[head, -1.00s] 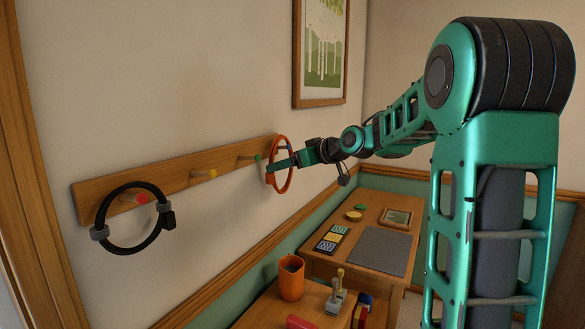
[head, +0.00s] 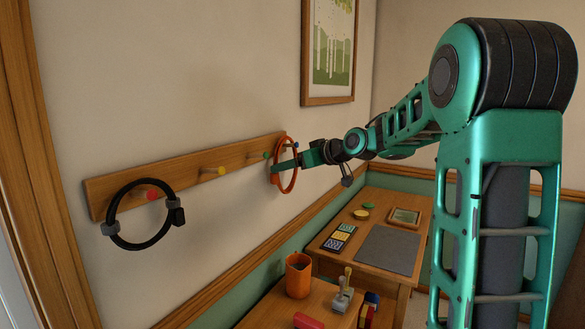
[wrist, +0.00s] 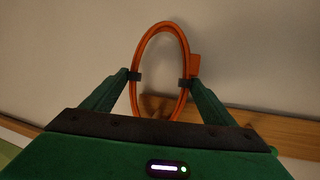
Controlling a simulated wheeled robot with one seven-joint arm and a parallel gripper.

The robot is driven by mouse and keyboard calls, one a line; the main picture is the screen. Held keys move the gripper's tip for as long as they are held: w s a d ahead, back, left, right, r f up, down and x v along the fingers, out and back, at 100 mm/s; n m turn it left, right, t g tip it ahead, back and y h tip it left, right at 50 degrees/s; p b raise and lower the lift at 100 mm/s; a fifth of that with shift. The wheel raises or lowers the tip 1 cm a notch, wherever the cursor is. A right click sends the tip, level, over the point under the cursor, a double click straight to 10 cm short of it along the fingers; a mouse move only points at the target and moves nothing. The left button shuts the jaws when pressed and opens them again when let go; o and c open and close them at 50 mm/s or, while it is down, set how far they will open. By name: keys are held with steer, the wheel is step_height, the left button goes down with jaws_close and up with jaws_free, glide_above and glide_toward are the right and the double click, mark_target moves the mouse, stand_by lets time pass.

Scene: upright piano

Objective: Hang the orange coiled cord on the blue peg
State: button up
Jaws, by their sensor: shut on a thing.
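The orange coiled cord (head: 276,180) is an upright loop at the right end of the wooden peg rail. My gripper (head: 284,164) is shut on it, and the wrist view shows the cord (wrist: 160,28) between the two fingers (wrist: 160,79), one pad on each side. The blue peg (head: 296,146) shows only as a small tip by the loop's upper right edge. The loop and gripper hide the rest of it. I cannot tell whether the peg passes through the loop.
The rail (head: 180,178) also has green (head: 266,155), yellow (head: 221,171) and red (head: 152,194) pegs. A black coil (head: 118,237) hangs at the red one. Below are an orange cup (head: 298,276) and a desk (head: 332,222) with small items. A framed picture (head: 328,100) hangs above.

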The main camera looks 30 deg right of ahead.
steer(key=o, duration=1.3)
steer(key=shift+c, duration=0.2)
steer(key=v, duration=1.1)
steer(key=s+f+m+g+h, duration=0.35)
steer(key=s+f+g, duration=0.25)
steer(key=s+f, duration=0.9)
steer(key=s+f+m+g, duration=0.3)
steer(key=s+f, duration=0.2)
steer(key=s, duration=0.6)
steer(key=s+a+f+m+g, duration=0.1)
steer(key=s+f+m+g, duration=0.2)
steer(key=s, duration=0.9)
steer(key=shift+s+f+g, duration=0.35)
steer(key=shift+f+g, duration=0.15)
steer(key=shift+f, duration=0.35)
steer(key=shift+a+m+h, duration=0.1)
steer(key=shift+m+h, duration=0.15)
